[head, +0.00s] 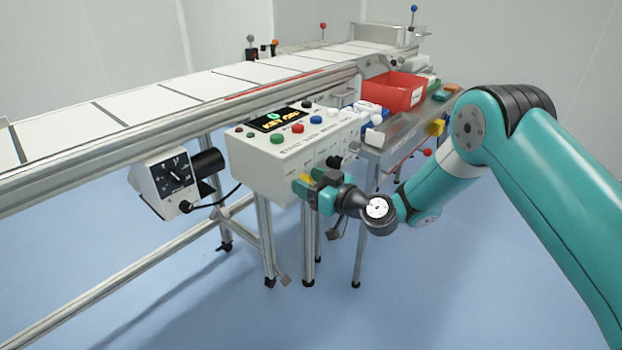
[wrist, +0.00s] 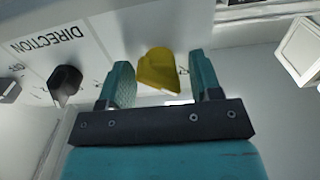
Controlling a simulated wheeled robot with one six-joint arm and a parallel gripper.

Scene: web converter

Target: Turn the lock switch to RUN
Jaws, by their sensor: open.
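A yellow switch knob (wrist: 157,68) is on the white control box (head: 252,165). In the wrist view it stands between the two fingers of my gripper (wrist: 162,80), with a gap on each side. My gripper (head: 312,188) is open at the front face of the box, and the yellow knob (head: 306,178) shows at its fingers in the head view. The label by the yellow knob is hidden, so I cannot tell that it is the lock switch or what it points to.
A black knob (wrist: 65,82) by the word DIRECTION is left of my gripper in the wrist view. Coloured buttons and a lit display (head: 275,121) are on the box top. A red bin (head: 392,93) stands behind, right. The conveyor (head: 150,103) runs behind the box.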

